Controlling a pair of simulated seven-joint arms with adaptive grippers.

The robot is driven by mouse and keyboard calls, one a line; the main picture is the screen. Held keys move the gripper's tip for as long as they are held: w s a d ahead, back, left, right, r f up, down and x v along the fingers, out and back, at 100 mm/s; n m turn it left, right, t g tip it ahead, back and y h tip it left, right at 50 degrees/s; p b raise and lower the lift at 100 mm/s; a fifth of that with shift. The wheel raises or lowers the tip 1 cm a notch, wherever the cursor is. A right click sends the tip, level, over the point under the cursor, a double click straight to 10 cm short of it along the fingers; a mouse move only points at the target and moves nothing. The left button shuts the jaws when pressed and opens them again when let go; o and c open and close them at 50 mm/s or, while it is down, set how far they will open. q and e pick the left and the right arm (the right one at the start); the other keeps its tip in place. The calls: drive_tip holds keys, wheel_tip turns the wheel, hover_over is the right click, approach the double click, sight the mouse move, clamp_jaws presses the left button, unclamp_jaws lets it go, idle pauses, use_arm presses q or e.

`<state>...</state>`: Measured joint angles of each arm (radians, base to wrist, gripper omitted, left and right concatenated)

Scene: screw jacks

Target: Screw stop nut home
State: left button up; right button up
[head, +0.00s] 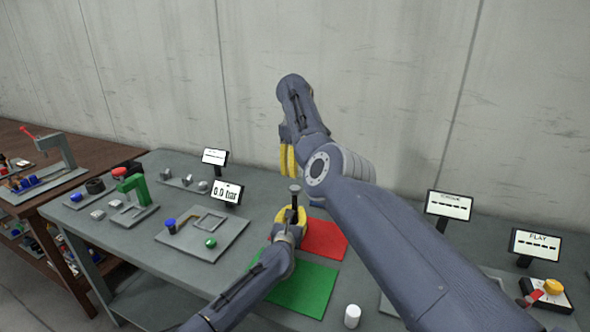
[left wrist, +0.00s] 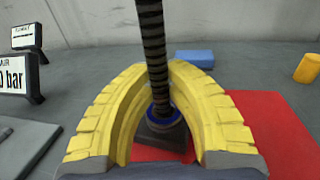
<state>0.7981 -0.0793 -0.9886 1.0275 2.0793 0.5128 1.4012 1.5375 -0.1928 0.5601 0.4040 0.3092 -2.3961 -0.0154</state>
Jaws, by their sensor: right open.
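A screw jack with a dark threaded spindle (left wrist: 154,45) stands upright on the red mat; a pale round head (head: 295,188) tops it in the head view. In the left wrist view a blue ring (left wrist: 163,117) surrounds the spindle's foot on a dark square base (left wrist: 165,138). My left gripper (head: 292,214) has its yellow fingers around the spindle, tips drawn together against it above the blue ring. My right gripper (head: 287,158) hangs open just above the spindle's head, fingers pointing down, apart from it. Which part is the stop nut is not clear.
A red mat (head: 326,240) and a green mat (head: 300,290) lie on the grey bench. A white cylinder (head: 352,316) stands at the front. Fixture plates (head: 228,234) and a pressure display (head: 227,193) are left; two displays (head: 449,205) are right.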

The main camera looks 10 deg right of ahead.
use_arm(q)
drive_tip(key=o, duration=0.6)
drive_tip(key=shift+s, duration=0.15)
drive_tip(key=shift+v, duration=5.9)
drive_tip(key=shift+d, duration=0.1)
